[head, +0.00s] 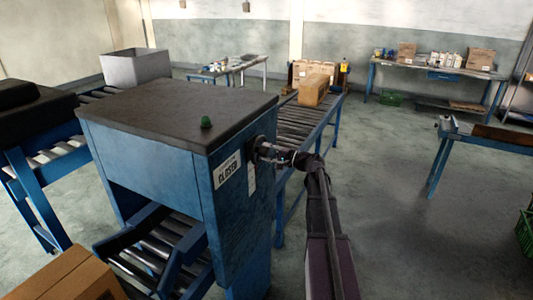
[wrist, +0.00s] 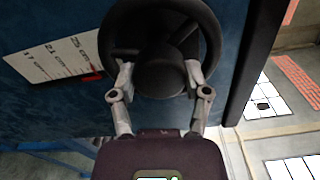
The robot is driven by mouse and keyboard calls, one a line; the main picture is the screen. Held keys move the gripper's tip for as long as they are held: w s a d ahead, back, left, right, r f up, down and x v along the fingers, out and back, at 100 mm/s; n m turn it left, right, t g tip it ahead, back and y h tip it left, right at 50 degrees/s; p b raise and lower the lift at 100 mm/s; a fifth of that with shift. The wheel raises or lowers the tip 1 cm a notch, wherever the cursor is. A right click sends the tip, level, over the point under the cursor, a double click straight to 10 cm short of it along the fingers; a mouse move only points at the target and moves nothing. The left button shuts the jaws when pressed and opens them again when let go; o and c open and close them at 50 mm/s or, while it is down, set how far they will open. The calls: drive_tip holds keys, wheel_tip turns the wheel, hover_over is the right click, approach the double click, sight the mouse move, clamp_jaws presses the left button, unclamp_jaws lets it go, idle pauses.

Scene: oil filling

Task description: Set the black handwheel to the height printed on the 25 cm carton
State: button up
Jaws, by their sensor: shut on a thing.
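The black handwheel (wrist: 207,25) is on the side of the blue machine (head: 150,150). My gripper (wrist: 160,76) is shut on the handwheel's round hub, with one finger on each side, as the wrist view shows. In the head view my gripper (head: 270,150) reaches the machine's right side and mostly hides the wheel. A white scale label (wrist: 55,55) beside the wheel seems to list 25, 21 and 17 cm. A red mark (wrist: 92,77) lies at the label's lower edge, nearest the 25 cm line; its exact alignment cannot be told. No printed height is readable on any carton.
A carton (head: 313,90) sits on the roller conveyor (head: 300,120) behind the machine. Another carton (head: 65,278) is at the lower left. Open floor (head: 390,210) lies to the right.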

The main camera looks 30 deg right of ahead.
drive_tip(key=o, duration=1.1)
drive_tip(key=shift+o, duration=0.2)
drive_tip(key=v, duration=1.2)
